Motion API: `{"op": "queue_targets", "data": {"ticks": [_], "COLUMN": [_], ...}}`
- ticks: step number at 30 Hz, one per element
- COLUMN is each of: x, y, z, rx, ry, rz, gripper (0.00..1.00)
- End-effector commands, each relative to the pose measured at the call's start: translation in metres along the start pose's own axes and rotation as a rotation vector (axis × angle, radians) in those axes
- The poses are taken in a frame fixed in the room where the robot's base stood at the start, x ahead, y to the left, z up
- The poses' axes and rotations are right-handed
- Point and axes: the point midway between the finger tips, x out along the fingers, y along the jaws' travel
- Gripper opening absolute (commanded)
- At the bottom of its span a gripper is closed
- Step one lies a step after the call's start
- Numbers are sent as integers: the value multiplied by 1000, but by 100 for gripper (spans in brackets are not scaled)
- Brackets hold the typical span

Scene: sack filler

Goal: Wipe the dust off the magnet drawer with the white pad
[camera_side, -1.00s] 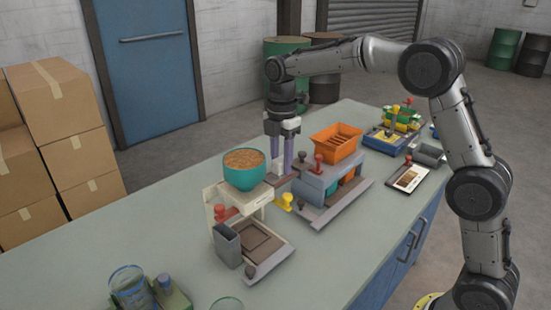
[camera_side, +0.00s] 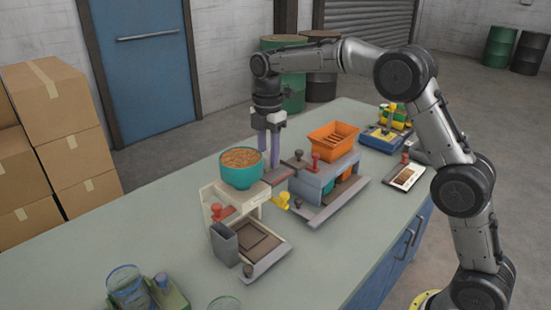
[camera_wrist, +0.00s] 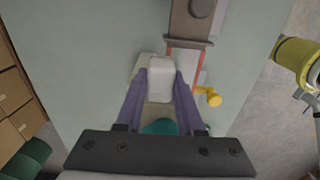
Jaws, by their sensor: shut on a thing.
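My gripper (camera_wrist: 160,95) has purple fingers shut on the white pad (camera_wrist: 161,77), a pale rounded block. In the side view my gripper (camera_side: 269,160) points down behind the teal bowl, and I cannot make out the pad there. The magnet drawer appears to be the brown-grey slab with a round knob (camera_wrist: 188,28) at the top of the wrist view. The pad is below and left of it in that picture, apart from its brown top. Whether the pad touches anything below is hidden. I cannot clearly distinguish dust on the slab.
The teal bowl (camera_side: 242,173) of brown grain sits on the pale filler, close to my fingers. A grey machine with an orange hopper (camera_side: 334,140) stands to the right. A yellow knob (camera_wrist: 211,97) juts out beside the slab.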

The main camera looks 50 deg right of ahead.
Motion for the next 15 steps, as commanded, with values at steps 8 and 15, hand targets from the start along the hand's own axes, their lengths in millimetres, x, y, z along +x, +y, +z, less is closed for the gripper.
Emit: {"op": "queue_targets", "data": {"ticks": [8,15], "x": [-35,-57], "y": [-1,-1], "z": [0,0], "rx": [0,0], "ry": [0,0], "rz": [5,5], "gripper": [0,0]}}
